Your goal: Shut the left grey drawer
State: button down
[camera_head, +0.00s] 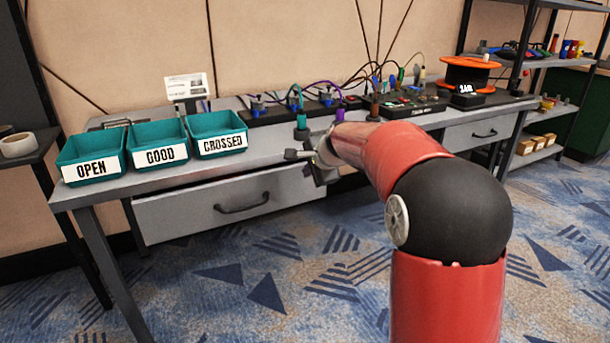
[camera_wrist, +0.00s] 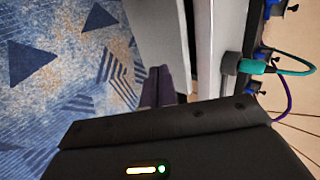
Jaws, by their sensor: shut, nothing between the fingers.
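The left grey drawer (camera_head: 185,212) hangs under the workbench in the head view, with a dark bar handle (camera_head: 241,203) on its front. Its front seems to stand out a little from the bench; how far I cannot tell. In the wrist view the drawer (camera_wrist: 158,35) is a pale grey panel beside the bench edge. My gripper (camera_head: 320,176) is at the drawer's right end, near the bench's front edge. Its fingers show in the wrist view (camera_wrist: 157,84), shut and empty, close to the panel's end. Whether they touch it is unclear. My arm hides part of the area to the right.
On the workbench (camera_head: 275,150) stand teal bins marked OPEN (camera_head: 91,165), GOOD (camera_head: 160,154) and CROSSED (camera_head: 220,142). Cabled connectors and an orange spool (camera_head: 468,72) stand farther right. Another grey drawer (camera_head: 465,137) is at right. Carpet in front is clear.

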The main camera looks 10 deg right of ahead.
jog(key=v, duration=0.6)
jog(key=shift+w, duration=0.1)
jog(key=c, duration=2)
grip_release()
jog(key=shift+r, duration=0.1)
jog(key=shift+c, duration=0.2)
jog(key=o, duration=0.5)
jog(key=a+f+y+b, duration=0.1)
jog(key=a+f+b, duration=0.1)
jog(key=s+a+f+n+y+b, duration=0.1)
jog(key=a+f+b, duration=0.1)
jog(key=f, duration=0.1)
jog(key=a+f+n+y+b, duration=0.1)
jog(key=a+f+b, duration=0.1)
jog(key=a, duration=0.1)
jog(key=shift+s+a+f+y, duration=0.1)
jog(key=shift+s+f+y, duration=0.25)
jog(key=shift+s+y, duration=0.05)
jog(key=n+t+y+b, duration=0.2)
jog(key=t+y+b, duration=0.2)
jog(key=b, duration=0.4)
send_near(248, 209)
jog(key=x, duration=1)
jog(key=shift+w+a+p, duration=0.25)
jog(key=shift+a+p, duration=0.05)
grip_shut()
